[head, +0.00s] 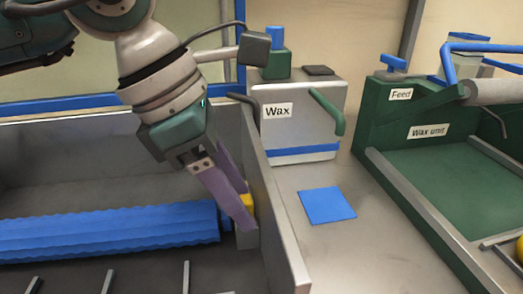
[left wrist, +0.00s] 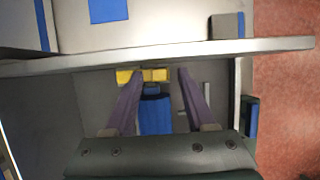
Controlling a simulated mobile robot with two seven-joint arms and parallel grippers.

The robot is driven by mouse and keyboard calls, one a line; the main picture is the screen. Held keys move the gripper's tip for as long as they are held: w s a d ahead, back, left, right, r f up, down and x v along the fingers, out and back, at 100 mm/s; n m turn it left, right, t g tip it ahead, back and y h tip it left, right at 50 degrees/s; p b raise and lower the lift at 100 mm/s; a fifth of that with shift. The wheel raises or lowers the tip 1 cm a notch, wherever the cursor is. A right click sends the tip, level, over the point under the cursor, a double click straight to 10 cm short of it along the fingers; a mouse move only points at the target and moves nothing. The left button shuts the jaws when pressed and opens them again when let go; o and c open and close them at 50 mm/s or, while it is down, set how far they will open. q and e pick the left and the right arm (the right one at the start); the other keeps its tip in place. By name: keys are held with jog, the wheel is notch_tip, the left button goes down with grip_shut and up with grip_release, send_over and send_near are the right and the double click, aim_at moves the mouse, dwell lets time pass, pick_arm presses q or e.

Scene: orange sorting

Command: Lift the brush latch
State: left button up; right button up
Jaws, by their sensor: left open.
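The yellow brush latch (head: 248,203) sits on a grey block at the right end of the blue brush roller (head: 110,230), against the inside of the trough's metal wall. My left gripper (head: 243,209) reaches down to it with open purple fingers. In the left wrist view, the yellow latch (left wrist: 156,75) shows at the fingertips, with more yellow to the left. The left finger overlaps part of it, and the right finger stands apart on the right. Contact cannot be told. The blue roller (left wrist: 155,114) lies between the fingers. My right gripper is not in view.
The trough wall (head: 262,180) rises just right of the latch. Beyond it stand a box marked Wax (head: 300,118) with a green handle (head: 328,110), a blue square (head: 327,205) on clear grey surface, and the green wax unit (head: 440,185).

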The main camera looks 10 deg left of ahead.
pick_arm(q)
grip_shut()
dwell(0.3)
dwell(1.1)
